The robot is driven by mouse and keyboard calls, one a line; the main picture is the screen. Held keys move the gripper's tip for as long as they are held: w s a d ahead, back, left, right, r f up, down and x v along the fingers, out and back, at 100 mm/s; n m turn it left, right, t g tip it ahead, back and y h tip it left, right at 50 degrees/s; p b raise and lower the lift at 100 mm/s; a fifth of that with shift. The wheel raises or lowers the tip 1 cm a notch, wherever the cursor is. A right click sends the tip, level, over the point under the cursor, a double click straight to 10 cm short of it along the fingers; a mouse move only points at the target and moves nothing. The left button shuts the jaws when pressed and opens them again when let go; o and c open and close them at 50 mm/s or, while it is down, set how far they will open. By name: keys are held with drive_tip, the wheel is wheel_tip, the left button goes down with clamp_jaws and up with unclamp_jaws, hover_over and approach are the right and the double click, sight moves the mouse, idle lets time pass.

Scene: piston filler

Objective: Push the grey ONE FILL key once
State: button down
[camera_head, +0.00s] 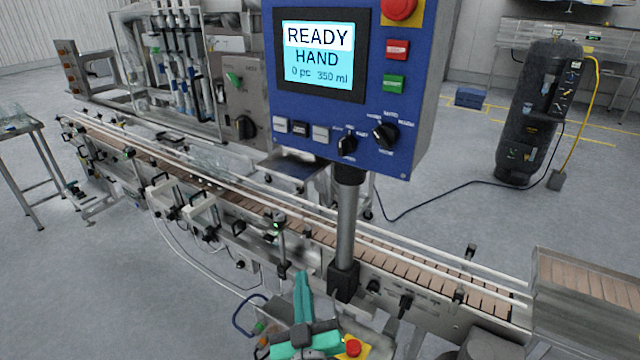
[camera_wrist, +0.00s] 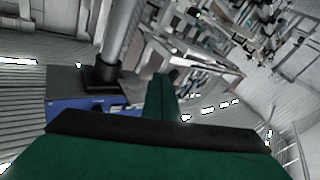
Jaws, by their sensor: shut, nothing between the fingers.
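The blue control panel (camera_head: 345,158) hangs on a grey post at the upper middle of the head view. Its screen (camera_head: 318,55) reads READY, HAND, 0 pc, 350 ml. A row of small keys sits below the screen: a left key (camera_head: 280,125), a middle key (camera_head: 299,129) and a right key (camera_head: 320,133). Their lettering is too small to read, so I cannot tell which is ONE FILL. My green gripper (camera_head: 302,285) is low in the head view, shut and empty, well below the panel and apart from it. In the wrist view, the gripper (camera_wrist: 161,95) points forward near the post.
The panel also carries a red stop knob (camera_head: 400,8), a red button (camera_head: 397,49), a green button (camera_head: 394,83) and two black selectors (camera_head: 385,134). The post (camera_head: 346,225) stands by the conveyor (camera_head: 400,262). A black tank (camera_head: 540,110) stands at the right.

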sight(321, 135)
drive_tip(key=w+a+r+n+t, duration=0.1)
drive_tip(key=w+r, duration=0.2)
drive_tip(key=r, duration=0.9)
drive_tip(key=w+a+r+n+t+y, duration=0.1)
drive_tip(key=w+r, duration=0.2)
drive_tip(key=r, duration=1)
drive_tip(key=shift+w+r+n+y, duration=0.15)
drive_tip(key=shift+r+n+y, duration=0.15)
drive_tip(key=shift+n, duration=0.1)
drive_tip(key=shift+w+d, duration=0.85)
drive_tip(key=shift+w, duration=0.35)
drive_tip(key=shift+w+d, duration=0.85)
drive_tip(key=shift+w, duration=0.3)
drive_tip(key=shift+w+d, duration=0.85)
drive_tip(key=shift+w, duration=0.35)
drive_tip(key=shift+w+d, duration=0.1)
drive_tip(key=shift+w, duration=0.05)
drive_tip(key=shift+w+d, duration=0.15)
drive_tip(key=shift+w, duration=0.05)
